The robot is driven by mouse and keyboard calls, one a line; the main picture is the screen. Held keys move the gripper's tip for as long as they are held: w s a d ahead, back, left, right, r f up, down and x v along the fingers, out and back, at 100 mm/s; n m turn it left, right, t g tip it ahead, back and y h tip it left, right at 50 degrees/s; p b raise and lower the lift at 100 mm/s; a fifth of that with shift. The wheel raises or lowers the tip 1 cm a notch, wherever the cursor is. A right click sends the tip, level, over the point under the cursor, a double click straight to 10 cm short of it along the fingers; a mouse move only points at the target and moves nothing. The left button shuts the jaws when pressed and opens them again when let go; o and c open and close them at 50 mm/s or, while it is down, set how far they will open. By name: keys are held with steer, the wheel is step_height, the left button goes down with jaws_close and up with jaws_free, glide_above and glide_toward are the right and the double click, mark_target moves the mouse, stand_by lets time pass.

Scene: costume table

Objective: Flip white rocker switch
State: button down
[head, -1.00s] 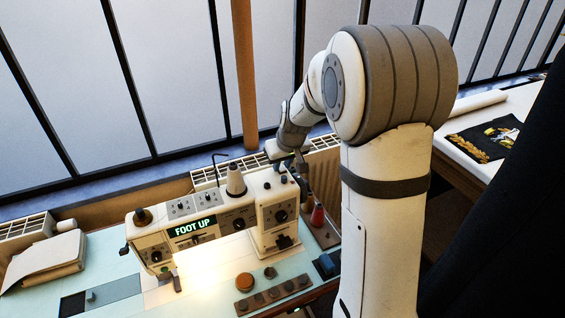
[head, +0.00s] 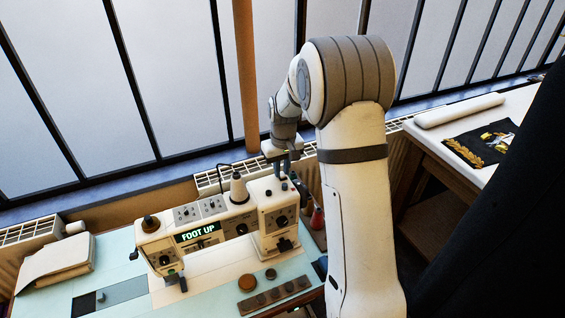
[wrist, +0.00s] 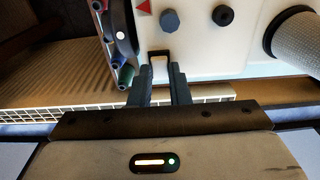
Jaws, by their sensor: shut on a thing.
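The cream sewing machine (head: 205,220) stands on the pale blue table, its lit display reading FOOT UP. My gripper (head: 282,170) points down at the top of the machine's right end. In the wrist view, the fingers (wrist: 161,80) stand a little apart at the machine's edge, closed on a small pale piece that appears to be the white rocker switch (wrist: 159,67). A dark U-shaped frame surrounds its far side. The fingers hide most of the switch, so its tilt cannot be told. In the head view, I cannot make the switch out.
A blue-grey knob (wrist: 169,20) and a dark knob (wrist: 222,16) sit near the fingers. A thread cone (head: 238,187) stands on the machine. Coloured spools (wrist: 124,72) are close by at the left in the wrist view. A white radiator grille (head: 210,180) lies behind.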

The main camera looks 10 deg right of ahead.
mark_target(282, 175)
steer(key=c, duration=1.4)
jaws_free()
steer(key=shift+o, duration=0.2)
step_height(282, 175, up, 7)
steer(key=shift+s+f+b, duration=0.1)
steer(key=shift+s+b, duration=0.05)
steer(key=shift+b, duration=0.75)
steer(key=shift+r, duration=0.5)
steer(key=s+r+m+t, duration=0.1)
steer(key=s+r, duration=0.2)
steer(key=s, duration=0.4)
steer(key=s+r, duration=0.3)
steer(key=s, duration=0.5)
steer(key=s+f+m+t+b, duration=0.1)
steer(key=s+f, duration=0.1)
steer(key=s, duration=1.3)
steer(key=shift+a+f+t, duration=0.15)
steer(key=shift+f+t, duration=0.1)
steer(key=shift+t, duration=0.05)
